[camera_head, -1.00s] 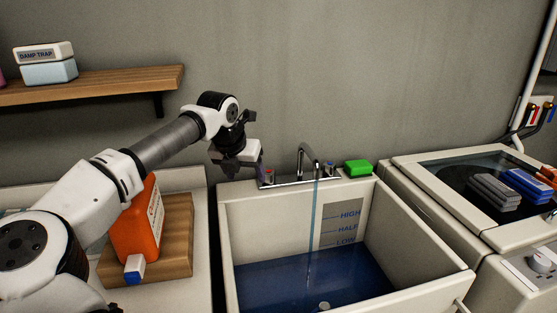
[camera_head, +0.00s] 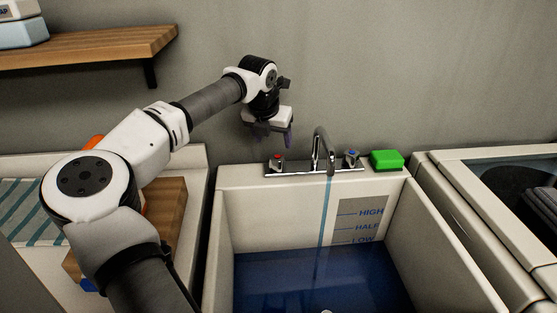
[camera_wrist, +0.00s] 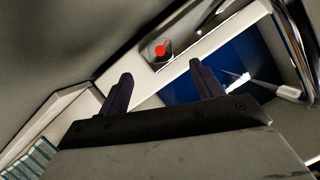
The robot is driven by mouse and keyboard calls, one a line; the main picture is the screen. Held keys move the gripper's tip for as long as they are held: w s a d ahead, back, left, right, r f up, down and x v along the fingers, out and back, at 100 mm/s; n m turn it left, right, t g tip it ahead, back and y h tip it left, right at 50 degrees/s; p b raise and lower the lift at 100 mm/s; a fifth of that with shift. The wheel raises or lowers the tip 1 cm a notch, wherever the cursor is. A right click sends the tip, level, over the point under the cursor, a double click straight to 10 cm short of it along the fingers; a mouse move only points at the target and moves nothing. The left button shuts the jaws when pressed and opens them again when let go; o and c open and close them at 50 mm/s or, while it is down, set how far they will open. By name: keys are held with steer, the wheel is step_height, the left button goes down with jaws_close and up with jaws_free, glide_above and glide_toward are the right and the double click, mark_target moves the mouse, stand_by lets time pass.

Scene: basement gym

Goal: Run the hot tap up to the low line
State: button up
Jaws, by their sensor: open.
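The hot tap (camera_head: 276,161), a red-marked knob, stands at the left of the chrome tap base. Its red top (camera_wrist: 161,50) shows beyond my fingertips in the wrist view. My gripper (camera_head: 270,138) is open and empty, above the hot tap and apart from it. Its two dark fingers (camera_wrist: 161,74) show in the wrist view. A thin stream (camera_head: 326,210) runs from the spout (camera_head: 321,140) into the sink (camera_head: 222,240). Blue water (camera_head: 280,280) covers the bottom, its edge at the back wall just under the LOW mark (camera_head: 362,240). HALF and HIGH are above it.
The blue-marked cold tap (camera_head: 352,156) is right of the spout, beside a green block (camera_head: 387,160) on the sink's back ledge. A wooden shelf (camera_head: 90,50) is on the wall at upper left. A wooden board (camera_head: 166,215) lies left of the sink, partly behind my arm.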

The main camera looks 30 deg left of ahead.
mark_target(277, 157)
steer(key=b+x, duration=0.2)
steer(key=x, duration=0.7)
steer(key=shift+w+f+b, duration=0.2)
steer(key=shift+f+b, duration=0.1)
steer(key=shift+b, duration=0.1)
steer(key=shift+c, duration=0.5)
steer(key=c, duration=0.9)
